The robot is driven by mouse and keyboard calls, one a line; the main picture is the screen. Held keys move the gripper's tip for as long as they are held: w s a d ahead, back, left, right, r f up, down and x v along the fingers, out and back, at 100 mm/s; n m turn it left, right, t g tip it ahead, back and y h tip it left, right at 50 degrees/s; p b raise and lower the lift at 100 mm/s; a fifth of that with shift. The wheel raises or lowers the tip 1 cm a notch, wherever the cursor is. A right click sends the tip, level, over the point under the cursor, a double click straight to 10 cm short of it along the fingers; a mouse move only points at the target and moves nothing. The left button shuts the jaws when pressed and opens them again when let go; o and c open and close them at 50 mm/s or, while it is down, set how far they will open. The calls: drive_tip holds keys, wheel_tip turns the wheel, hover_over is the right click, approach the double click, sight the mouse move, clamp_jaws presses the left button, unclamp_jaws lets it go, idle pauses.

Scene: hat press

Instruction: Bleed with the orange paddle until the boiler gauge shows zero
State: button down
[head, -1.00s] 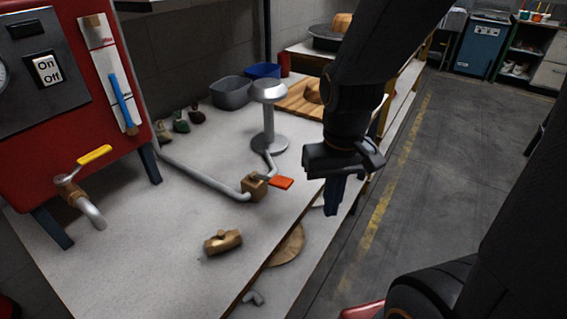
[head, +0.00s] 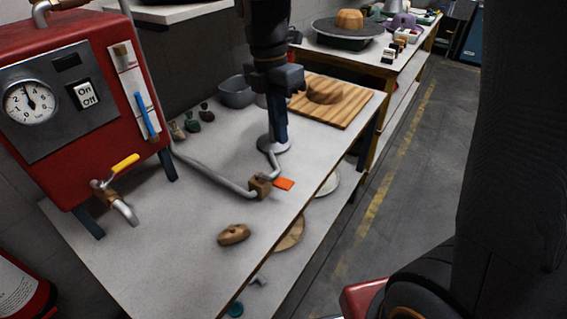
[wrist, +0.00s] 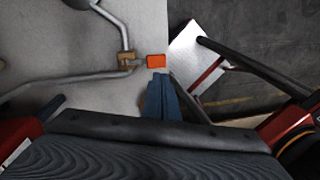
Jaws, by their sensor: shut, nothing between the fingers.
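The orange paddle (head: 284,183) sticks out to the right from a brass valve block (head: 260,187) on the steam pipe, near the table's right edge. In the wrist view the paddle (wrist: 156,61) lies just ahead of my fingertips (wrist: 159,76), with no clear contact. In the head view my gripper (head: 281,144), blue-fingered, shut and empty, points down above and behind the paddle and hides most of the metal stand. The boiler gauge (head: 30,103) is on the red boiler (head: 95,65). Its needle points nearly straight up, around 3, well above zero.
A yellow-handled tap (head: 122,166) juts from the boiler's front. A brown wooden piece (head: 234,234) lies on the table in front of the valve. A grey tub (head: 236,92) and a wooden board (head: 345,105) stand behind. The floor to the right is clear.

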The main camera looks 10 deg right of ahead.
sight(285, 182)
drive_tip(key=shift+w+a+r+n, duration=0.15)
drive_tip(key=shift+a+r+n, duration=0.2)
drive_tip(key=shift+n, duration=0.25)
drive_tip(key=shift+w+a+r+n, duration=0.2)
drive_tip(key=shift+r+n, duration=0.2)
drive_tip(key=shift+n, duration=0.2)
drive_tip(key=f+p, duration=0.1)
drive_tip(key=f, duration=0.3)
drive_tip(key=s+d+f+p, duration=0.1)
drive_tip(key=f, duration=0.4)
drive_tip(key=f+p, duration=0.2)
drive_tip(key=f, duration=0.3)
drive_tip(key=shift+s+d, duration=0.25)
drive_tip(key=shift+s, duration=0.05)
drive_tip(key=shift+d, duration=0.1)
